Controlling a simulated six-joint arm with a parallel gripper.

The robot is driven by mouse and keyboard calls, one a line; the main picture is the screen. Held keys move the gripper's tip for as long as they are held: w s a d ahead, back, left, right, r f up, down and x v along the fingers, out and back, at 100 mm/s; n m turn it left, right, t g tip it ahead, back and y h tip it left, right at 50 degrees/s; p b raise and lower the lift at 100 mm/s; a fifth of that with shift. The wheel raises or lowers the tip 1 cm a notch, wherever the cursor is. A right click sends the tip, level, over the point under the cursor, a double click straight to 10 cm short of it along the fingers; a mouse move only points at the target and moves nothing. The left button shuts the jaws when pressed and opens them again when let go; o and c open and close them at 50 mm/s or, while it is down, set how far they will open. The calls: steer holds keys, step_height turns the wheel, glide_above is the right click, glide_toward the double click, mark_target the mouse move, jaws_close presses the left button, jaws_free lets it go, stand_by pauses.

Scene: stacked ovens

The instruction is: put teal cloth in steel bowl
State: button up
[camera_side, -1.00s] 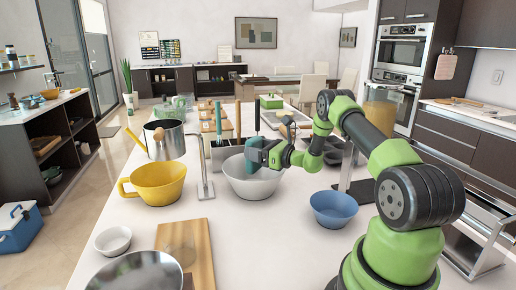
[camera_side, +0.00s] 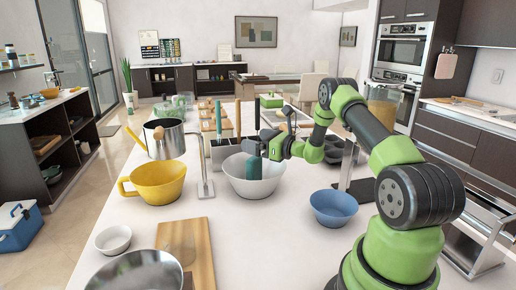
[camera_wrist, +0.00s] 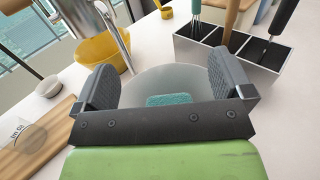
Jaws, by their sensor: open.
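In the wrist view the cloth (camera_wrist: 168,99) lies between and beyond the open jaws, within the pale bowl (camera_wrist: 150,76). My gripper (camera_side: 268,142) is just above the bowl's rim, open, with the cloth below it. In the wrist view the two dark fingers (camera_wrist: 163,85) are wide apart with nothing gripped. The cloth's lower part is hidden by the bowl wall in the side view.
A utensil holder (camera_side: 220,150) stands close behind the bowl. A yellow pot (camera_side: 158,184) and a metal faucet (camera_side: 206,165) are to the left. A blue bowl (camera_side: 333,208) is to the right.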

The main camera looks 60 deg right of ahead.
steer(key=shift+r, duration=2.25)
steer(key=w+a+r+n+g+y, duration=0.1)
steer(key=a+r+n+g+y, duration=0.2)
steer(key=a, duration=0.4)
steer(key=a+r+n+y, duration=0.4)
steer(key=a+n, duration=0.1)
steer(key=a, duration=0.1)
steer(key=s+a+r+n+g+y, duration=0.1)
steer(key=s+a+r+n+g, duration=0.15)
steer(key=a+n, duration=0.3)
steer(key=s+a+r+n+g+y, duration=0.1)
steer(key=s+a+r+n+g, duration=0.1)
steer(key=s+a+n+g, duration=0.35)
steer(key=s+a+n+h, duration=0.3)
steer(key=s+n, duration=0.3)
steer(key=s, duration=0.2)
steer(key=s+a+n+h, duration=0.3)
steer(key=s+n+h, duration=0.1)
steer(key=s+n, duration=0.3)
steer(key=shift+s+a+r, duration=0.2)
steer(key=shift+s+a, duration=0.05)
steer(key=shift+s, duration=0.9)
